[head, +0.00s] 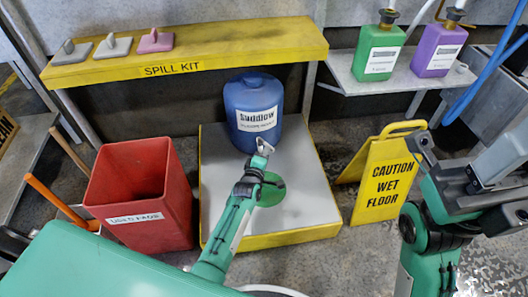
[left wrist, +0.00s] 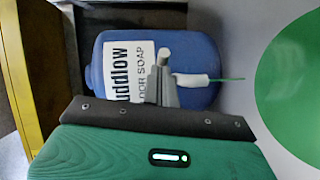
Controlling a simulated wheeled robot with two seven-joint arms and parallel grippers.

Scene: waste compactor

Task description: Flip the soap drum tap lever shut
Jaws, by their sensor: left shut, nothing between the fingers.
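The soap drum (head: 255,100) is blue with a white label and stands at the back of a pale platform. In the left wrist view the drum (left wrist: 205,60) fills the upper middle. A small white piece (left wrist: 190,80), seemingly the tap, shows just right of my fingers, with a thin green line running from it. I cannot make out the lever's position. My left gripper (head: 264,147) is shut and empty in front of the drum's lower part; its fingers (left wrist: 162,75) overlap the label in the wrist view. Contact is unclear. My right gripper (head: 497,165) is at the right, fingers unclear.
A green puddle (head: 271,190) lies on the yellow-edged platform (head: 222,205). A red bin (head: 140,190) stands left, a yellow wet-floor sign (head: 383,180) right. A yellow shelf (head: 225,48) runs above. Green (head: 379,58) and purple (head: 437,50) bottles stand on a back shelf.

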